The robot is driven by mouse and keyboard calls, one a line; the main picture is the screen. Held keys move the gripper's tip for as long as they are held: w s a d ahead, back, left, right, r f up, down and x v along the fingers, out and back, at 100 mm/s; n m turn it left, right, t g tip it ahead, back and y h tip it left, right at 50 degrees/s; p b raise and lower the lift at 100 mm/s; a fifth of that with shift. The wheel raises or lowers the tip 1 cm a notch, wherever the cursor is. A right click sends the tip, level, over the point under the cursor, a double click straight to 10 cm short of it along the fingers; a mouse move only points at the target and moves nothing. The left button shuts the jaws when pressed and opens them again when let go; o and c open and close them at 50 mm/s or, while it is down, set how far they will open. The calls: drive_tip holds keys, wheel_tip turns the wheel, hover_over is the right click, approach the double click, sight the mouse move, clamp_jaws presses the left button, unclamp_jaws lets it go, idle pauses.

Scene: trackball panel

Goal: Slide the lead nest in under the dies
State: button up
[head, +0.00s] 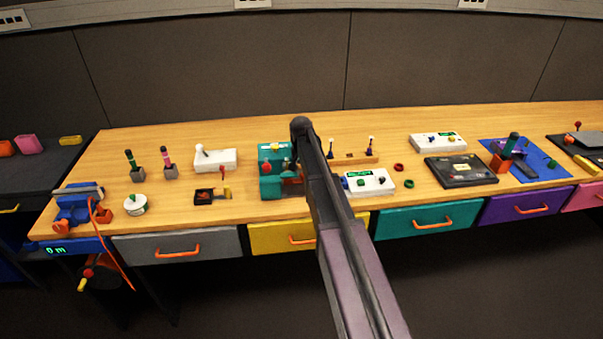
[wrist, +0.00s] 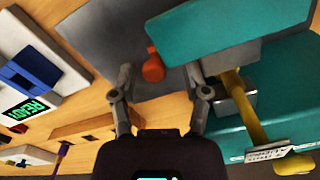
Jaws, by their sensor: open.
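A teal press-like unit (head: 270,186) stands on the bench left of my arm, which hides its right side. In the wrist view its teal body (wrist: 225,38) fills the upper right, with a yellow bar (wrist: 248,115) and a grey metal block (wrist: 236,104) beside it. An orange knob (wrist: 153,67) stands by a flat grey plate (wrist: 98,42); this may be the lead nest, but I cannot tell for sure. My gripper (wrist: 161,76) is open, its fingers on either side of the knob, with gaps showing. The dies are not clearly seen.
A white box with a green READY display (head: 368,181) stands right of the unit. A wooden rack (head: 352,158) with upright tools is behind it. A small black tray (head: 205,196) is to the left. Bare bench lies between these things.

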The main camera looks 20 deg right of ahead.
sight(301, 175)
wheel_tip(301, 175, up, 16)
drive_tip(key=p, duration=1.5)
drive_tip(key=shift+p, duration=0.3)
idle(0.8)
drive_tip(key=shift+s+f, duration=0.15)
idle(0.6)
drive_tip(key=s+a+n, duration=0.3)
drive_tip(key=s+a, duration=0.1)
drive_tip(key=s, duration=1)
drive_tip(key=s+a+n, duration=0.3)
drive_tip(key=s+a, duration=0.2)
drive_tip(key=s, duration=0.9)
drive_tip(key=shift+s, duration=0.3)
drive_tip(key=shift+d, duration=0.1)
